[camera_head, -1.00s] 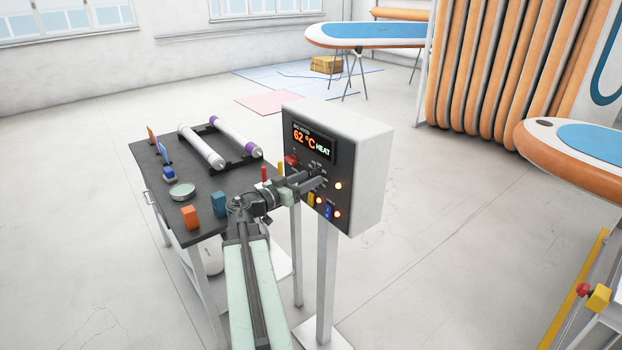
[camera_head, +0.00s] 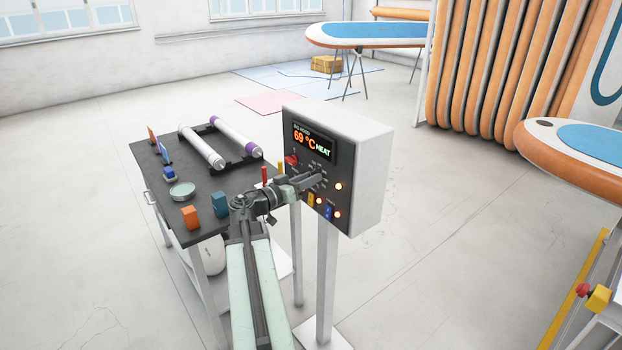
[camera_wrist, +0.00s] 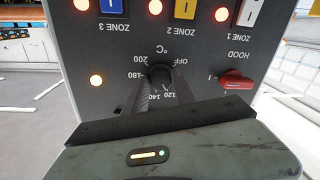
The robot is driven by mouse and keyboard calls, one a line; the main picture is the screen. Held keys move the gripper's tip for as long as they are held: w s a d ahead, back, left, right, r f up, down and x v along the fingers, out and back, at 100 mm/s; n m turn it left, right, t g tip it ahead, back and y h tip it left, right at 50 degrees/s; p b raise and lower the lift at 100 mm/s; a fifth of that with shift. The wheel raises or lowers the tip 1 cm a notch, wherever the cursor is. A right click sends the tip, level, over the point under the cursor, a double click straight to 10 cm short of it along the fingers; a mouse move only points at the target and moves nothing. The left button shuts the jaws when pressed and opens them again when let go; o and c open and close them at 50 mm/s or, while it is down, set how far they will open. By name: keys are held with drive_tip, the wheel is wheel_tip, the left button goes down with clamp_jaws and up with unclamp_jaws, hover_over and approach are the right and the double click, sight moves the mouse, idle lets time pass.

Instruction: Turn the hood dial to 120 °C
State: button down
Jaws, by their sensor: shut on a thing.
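The grey control box (camera_head: 362,165) stands on a post, and its display (camera_head: 312,143) reads 69 °C with HEAT beside it. The dark hood dial (camera_wrist: 159,73) shows in the wrist view, where the panel appears upside down. Labels OFF, 200, 180, 140 and 120 surround it. My gripper (camera_wrist: 162,88) is shut on the dial, one finger on each side. The dial's pointer is hidden, so its setting cannot be read. In the head view my gripper (camera_head: 314,181) reaches the panel and covers the dial.
A red switch (camera_wrist: 237,80) sits beside the dial under the HOOD label. Blue (camera_wrist: 114,7) and yellow (camera_wrist: 184,9) zone switches with lit lamps are close by. A dark table (camera_head: 200,190) with rollers and small blocks stands left of the box.

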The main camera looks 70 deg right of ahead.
drive_tip(key=c, duration=1.1)
unclamp_jaws()
drive_tip(key=shift+o, duration=0.2)
drive_tip(key=v, duration=0.7)
drive_tip(key=shift+a, duration=0.4)
drive_tip(key=shift+w, duration=0.2)
